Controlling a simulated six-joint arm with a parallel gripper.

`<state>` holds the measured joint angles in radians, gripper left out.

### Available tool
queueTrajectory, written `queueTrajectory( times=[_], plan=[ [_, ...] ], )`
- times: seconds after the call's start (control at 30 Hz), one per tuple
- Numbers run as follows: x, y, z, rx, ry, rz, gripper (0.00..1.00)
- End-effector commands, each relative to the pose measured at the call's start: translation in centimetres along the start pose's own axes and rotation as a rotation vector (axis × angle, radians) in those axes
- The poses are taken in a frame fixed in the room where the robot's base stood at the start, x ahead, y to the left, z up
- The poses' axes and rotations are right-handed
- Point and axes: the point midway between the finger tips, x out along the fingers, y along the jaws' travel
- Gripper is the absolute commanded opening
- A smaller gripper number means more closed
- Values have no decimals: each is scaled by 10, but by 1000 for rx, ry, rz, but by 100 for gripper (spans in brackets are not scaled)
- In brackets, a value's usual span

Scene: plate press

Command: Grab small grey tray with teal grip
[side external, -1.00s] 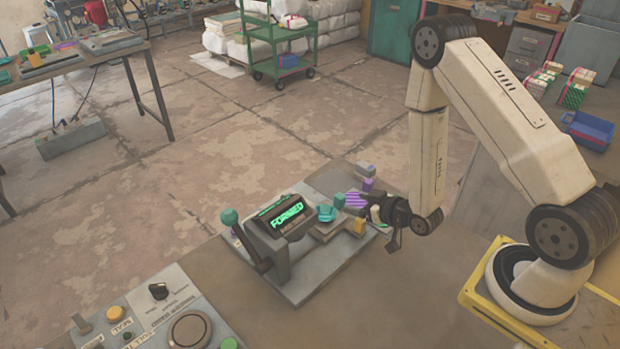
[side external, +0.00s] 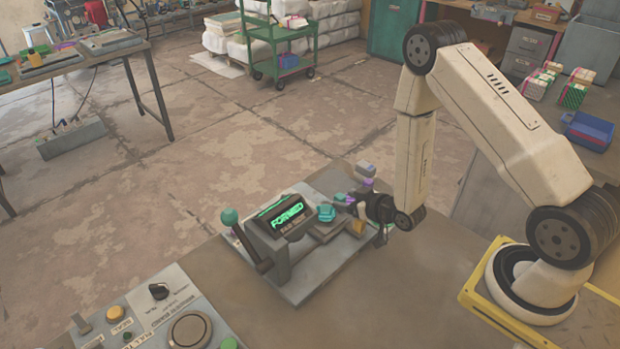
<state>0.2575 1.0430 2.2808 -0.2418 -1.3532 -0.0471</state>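A teal grip (side external: 326,212) shows beside the press, just right of its lit display. A small flat grey-brown tray (side external: 329,231) lies below and beside it; I cannot tell for sure that the two are one piece. My gripper (side external: 352,206) is close on the right of the teal grip, low over the press base, and points left toward it. The fingers are small and partly hidden among small coloured parts, so I cannot see whether they are open or shut, or whether they touch anything.
The press (side external: 283,228) shows a green "FORMED" display and has a lever with a teal ball (side external: 229,216) at its left. A yellow part (side external: 359,226) sits under my gripper. A grey block (side external: 365,168) stands behind it. A control panel (side external: 160,315) lies at front left.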

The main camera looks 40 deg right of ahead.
Motion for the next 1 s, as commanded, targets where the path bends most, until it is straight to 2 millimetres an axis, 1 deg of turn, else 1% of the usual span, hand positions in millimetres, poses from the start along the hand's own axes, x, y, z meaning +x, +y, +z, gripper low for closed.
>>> queueTrajectory(
  times=[0.03,0.07,0.1,0.2,0.67,0.87,1.0],
  plan=[
    [0,0,0,0,0,0,51],
    [0,0,0,0,0,0,42],
    [0,0,0,0,0,0,29],
    [0,0,0,0,0,0,0],
    [-1,0,-3,0,1,0,0],
    [-4,0,-12,-1,2,0,0],
    [-9,0,-23,-1,4,0,0]
  ],
)
